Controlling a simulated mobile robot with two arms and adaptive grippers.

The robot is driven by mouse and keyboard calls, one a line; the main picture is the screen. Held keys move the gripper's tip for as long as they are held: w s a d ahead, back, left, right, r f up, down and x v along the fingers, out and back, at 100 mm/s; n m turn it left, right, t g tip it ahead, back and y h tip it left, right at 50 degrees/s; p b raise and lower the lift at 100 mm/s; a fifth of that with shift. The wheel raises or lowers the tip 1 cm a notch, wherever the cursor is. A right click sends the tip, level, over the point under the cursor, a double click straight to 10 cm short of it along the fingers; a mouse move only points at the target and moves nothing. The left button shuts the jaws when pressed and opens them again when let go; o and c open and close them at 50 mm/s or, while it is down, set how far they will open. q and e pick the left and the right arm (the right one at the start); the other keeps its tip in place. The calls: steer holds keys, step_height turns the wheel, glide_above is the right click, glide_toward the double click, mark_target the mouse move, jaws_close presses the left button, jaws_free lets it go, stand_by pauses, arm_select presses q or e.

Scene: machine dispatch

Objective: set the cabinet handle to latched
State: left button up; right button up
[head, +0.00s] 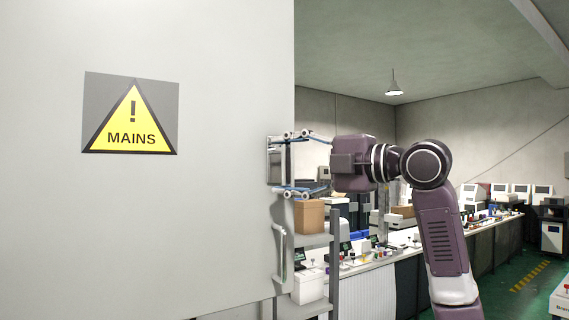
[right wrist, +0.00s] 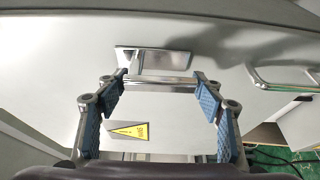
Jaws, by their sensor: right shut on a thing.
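The grey cabinet (head: 220,230) fills the left of the head view, with a yellow MAINS warning sign (head: 131,117) on its face. The cabinet handle is a metal bar standing off a shiny backing plate (right wrist: 152,61); the bar (right wrist: 160,81) lies between my right fingertips in the right wrist view. My right gripper (head: 287,163) is at the cabinet's right edge, shut on the handle, one finger above and one below. The gripper (right wrist: 160,78) also shows in the wrist view, with blue pads. The handle's exact setting is hard to tell. My left gripper is out of view.
A second, fixed-looking grab handle (head: 283,254) is lower on the cabinet edge. Behind stand a shelf with a cardboard box (head: 309,216) and a long bench (head: 400,262) with equipment. Green floor (head: 530,270) is open at the right.

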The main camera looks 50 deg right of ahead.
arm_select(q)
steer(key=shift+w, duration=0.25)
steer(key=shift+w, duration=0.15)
arm_select(e)
steer(key=o, duration=1.7)
steer(key=s+d, duration=0.2)
steer(key=s, duration=1)
